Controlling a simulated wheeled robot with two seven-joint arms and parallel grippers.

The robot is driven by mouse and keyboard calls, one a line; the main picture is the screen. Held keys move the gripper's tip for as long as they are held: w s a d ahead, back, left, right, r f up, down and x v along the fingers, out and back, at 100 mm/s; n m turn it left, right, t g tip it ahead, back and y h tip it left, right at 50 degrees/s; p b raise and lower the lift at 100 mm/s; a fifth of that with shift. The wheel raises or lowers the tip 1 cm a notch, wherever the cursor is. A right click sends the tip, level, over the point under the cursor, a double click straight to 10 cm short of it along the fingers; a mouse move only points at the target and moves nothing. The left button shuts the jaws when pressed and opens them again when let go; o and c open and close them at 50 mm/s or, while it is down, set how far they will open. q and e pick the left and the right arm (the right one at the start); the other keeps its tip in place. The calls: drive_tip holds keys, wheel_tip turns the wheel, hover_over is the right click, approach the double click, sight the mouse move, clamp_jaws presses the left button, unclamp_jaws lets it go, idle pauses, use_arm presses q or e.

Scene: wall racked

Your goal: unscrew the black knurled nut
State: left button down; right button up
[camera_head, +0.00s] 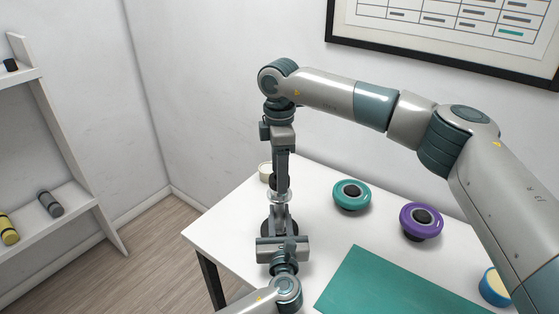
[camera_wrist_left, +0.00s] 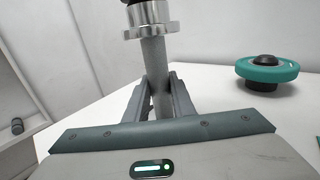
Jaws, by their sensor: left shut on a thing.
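A grey rod (camera_wrist_left: 157,75) stands upright between the fingers of my left gripper (camera_wrist_left: 157,108), which is shut on it below a silver notched collar (camera_wrist_left: 152,30). In the head view my left gripper (camera_head: 281,217) reaches in from the front, low on the rod, and the silver collar (camera_head: 279,196) shows just above. A small black part, apparently the black knurled nut (camera_head: 273,183), is above the collar, mostly hidden by my right gripper (camera_head: 281,183). My right gripper points straight down over the rod. Its fingers are seen edge-on, so their grip is unclear.
A teal disc with a black hub (camera_head: 352,195) and a purple one (camera_head: 421,221) lie right of the rod on the white table (camera_head: 222,230). A teal mat (camera_head: 385,285) is in front. A cream round item (camera_head: 265,171) is behind. A shelf (camera_head: 62,215) stands left.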

use_arm(q)
drive_tip(key=shift+f, duration=0.1)
use_arm(e)
drive_tip(key=shift+f, duration=0.5)
